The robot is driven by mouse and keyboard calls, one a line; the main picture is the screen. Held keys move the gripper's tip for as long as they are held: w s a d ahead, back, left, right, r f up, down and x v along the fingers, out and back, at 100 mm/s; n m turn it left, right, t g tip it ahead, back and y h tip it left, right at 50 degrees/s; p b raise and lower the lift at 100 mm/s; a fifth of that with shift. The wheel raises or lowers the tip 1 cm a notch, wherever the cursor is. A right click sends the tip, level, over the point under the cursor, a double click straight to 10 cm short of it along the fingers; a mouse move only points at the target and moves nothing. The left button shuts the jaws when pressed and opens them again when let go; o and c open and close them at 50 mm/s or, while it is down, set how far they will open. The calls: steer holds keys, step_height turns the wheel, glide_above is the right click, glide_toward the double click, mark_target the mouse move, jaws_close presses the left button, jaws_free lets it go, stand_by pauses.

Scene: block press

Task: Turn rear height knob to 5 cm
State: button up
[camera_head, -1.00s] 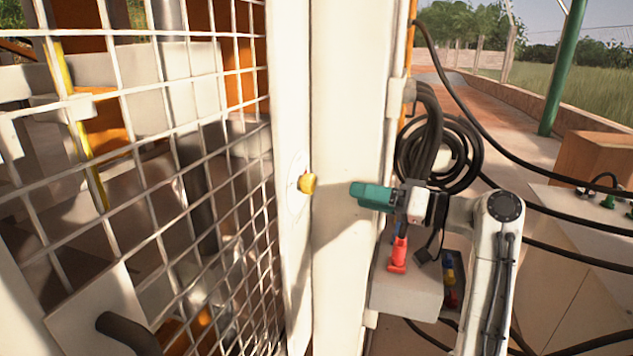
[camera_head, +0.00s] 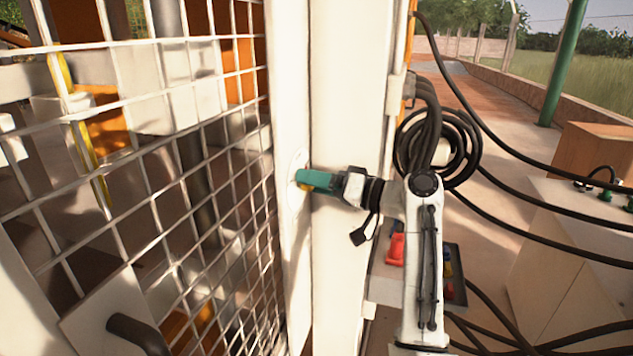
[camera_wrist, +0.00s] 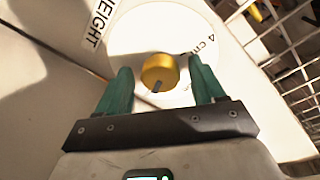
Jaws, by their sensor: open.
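The yellow height knob (camera_wrist: 160,72) sits on a round white dial plate with "HEIGHT" and "4 cm" lettering in the wrist view. A dark pointer mark shows on its near edge. In the head view only a sliver of the knob (camera_head: 304,187) shows beside the gripper. My gripper (camera_wrist: 158,78) has green fingers, one on each side of the knob, with gaps between them and it. It is open. In the head view my gripper (camera_head: 306,179) reaches left to the white post. Whether the fingertips touch the plate cannot be told.
A wire mesh guard (camera_head: 190,190) stands left of the white post (camera_head: 350,90). Black hose coils (camera_head: 438,150) hang behind my arm. A red object (camera_head: 396,249) sits on a grey box below it. A black handle (camera_head: 138,332) is at lower left.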

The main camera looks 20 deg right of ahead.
steer(key=shift+c, duration=0.5)
steer(key=c, duration=0.9)
steer(key=shift+c, duration=0.2)
steer(key=shift+f+b, duration=0.15)
steer(key=shift+b, duration=0.15)
steer(key=n+y+b, duration=0.1)
steer(key=n+b, duration=0.6)
steer(key=b, duration=0.4)
steer(key=n+b, duration=0.7)
steer(key=b, duration=0.3)
steer(key=shift+w+d+n+y+b, duration=0.1)
steer(key=shift+d+n+y+b, duration=0.05)
steer(key=shift+n+y+b, duration=0.2)
